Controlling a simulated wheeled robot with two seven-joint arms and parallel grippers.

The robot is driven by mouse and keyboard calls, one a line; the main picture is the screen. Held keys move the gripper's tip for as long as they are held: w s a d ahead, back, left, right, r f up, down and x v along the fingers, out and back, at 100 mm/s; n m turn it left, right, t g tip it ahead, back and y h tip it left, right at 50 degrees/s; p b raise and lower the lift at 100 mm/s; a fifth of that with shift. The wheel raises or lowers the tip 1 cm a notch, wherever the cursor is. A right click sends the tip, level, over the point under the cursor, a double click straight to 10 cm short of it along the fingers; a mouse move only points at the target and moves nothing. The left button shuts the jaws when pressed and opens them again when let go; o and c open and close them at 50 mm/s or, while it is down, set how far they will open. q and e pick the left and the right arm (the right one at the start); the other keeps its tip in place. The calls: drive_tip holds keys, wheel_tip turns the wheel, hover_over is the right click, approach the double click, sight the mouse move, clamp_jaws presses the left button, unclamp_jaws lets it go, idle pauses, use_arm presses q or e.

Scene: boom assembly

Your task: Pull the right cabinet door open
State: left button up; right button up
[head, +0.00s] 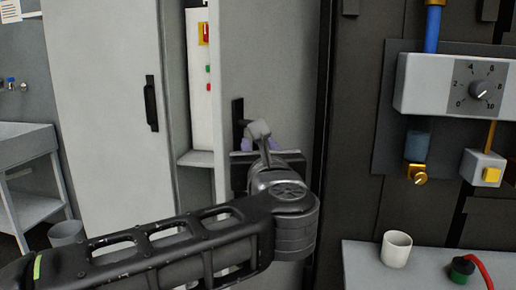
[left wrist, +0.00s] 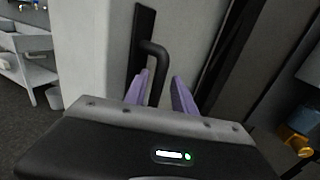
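The right cabinet door (head: 268,60) is a tall grey panel standing partly open, with a gap along its left edge. Its dark handle (left wrist: 157,65) has a black back plate, which also shows in the head view (head: 238,112). My left gripper (head: 260,143) is at this handle. In the left wrist view its two purple fingers (left wrist: 160,77) are spread, one on each side of the handle bar. The left finger is close to the bar, and there is a clear space before the right finger. I cannot tell if either touches. My right gripper is out of view.
The left cabinet door (head: 105,90) with a black handle (head: 151,103) is left of the gap. A white unit with red and green marks (head: 199,90) shows inside. A dial box (head: 460,85) is on the right wall, above a white cup (head: 396,249) on a counter.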

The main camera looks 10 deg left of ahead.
use_arm(q)
drive_tip(key=shift+o, duration=0.3)
drive_tip(key=shift+s+f, duration=0.1)
drive_tip(key=shift+s, duration=0.25)
drive_tip(key=v, duration=0.7)
drive_tip(key=shift+b, duration=0.35)
drive_tip(key=shift+d, duration=0.1)
